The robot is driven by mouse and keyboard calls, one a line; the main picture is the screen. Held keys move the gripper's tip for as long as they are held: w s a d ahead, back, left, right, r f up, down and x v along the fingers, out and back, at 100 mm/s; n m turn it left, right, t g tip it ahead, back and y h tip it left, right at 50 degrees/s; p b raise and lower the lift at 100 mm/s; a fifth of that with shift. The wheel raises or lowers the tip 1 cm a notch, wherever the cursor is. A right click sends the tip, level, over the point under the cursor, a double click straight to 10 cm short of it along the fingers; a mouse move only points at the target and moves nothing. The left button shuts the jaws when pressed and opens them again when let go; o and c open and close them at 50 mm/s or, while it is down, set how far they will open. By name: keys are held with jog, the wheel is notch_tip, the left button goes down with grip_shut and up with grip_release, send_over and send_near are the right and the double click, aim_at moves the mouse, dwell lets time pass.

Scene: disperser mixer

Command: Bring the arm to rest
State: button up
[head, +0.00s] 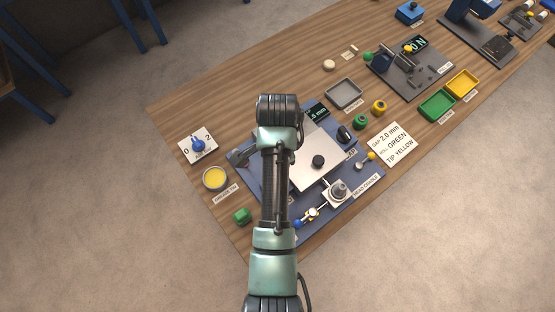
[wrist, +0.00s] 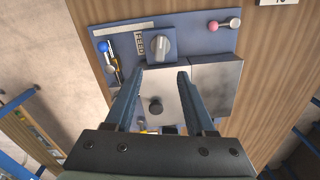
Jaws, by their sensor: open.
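My gripper (wrist: 161,76) is open in the wrist view, with its two dark blue fingers spread apart and nothing held between them. It points down over the disperser machine, which has a blue base plate (head: 360,192) and a pale flat top plate (head: 312,170).
A grey tray (head: 343,93), a written card (head: 393,144) and green and yellow trays (head: 437,105) lie right.

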notch_tip(320, 180, up, 2)
dwell(0.7)
jog(key=w+r+n+t+b, duration=0.45)
jog(key=w+r+t, duration=0.55)
jog(key=w+r, duration=0.55)
notch_tip(320, 180, up, 21)
jog(key=s+n+t+b, duration=0.15)
jog(key=n+t, duration=0.25)
jog(key=t, duration=0.4)
jog(key=s+r+n+t+b, duration=0.1)
jog(key=s+r+t, duration=0.3)
jog(key=s+r, duration=0.4)
jog(key=s+r+n+t+b, duration=0.1)
jog(key=s+r+n+t, duration=0.2)
jog(key=s+r+t, duration=0.2)
jog(key=s+r, duration=0.3)
jog(key=r, duration=0.4)
jog(key=shift+a+r+n+b, duration=0.2)
jog(key=shift+a+n+b, duration=0.1)
jog(key=shift+n+b, duration=0.05)
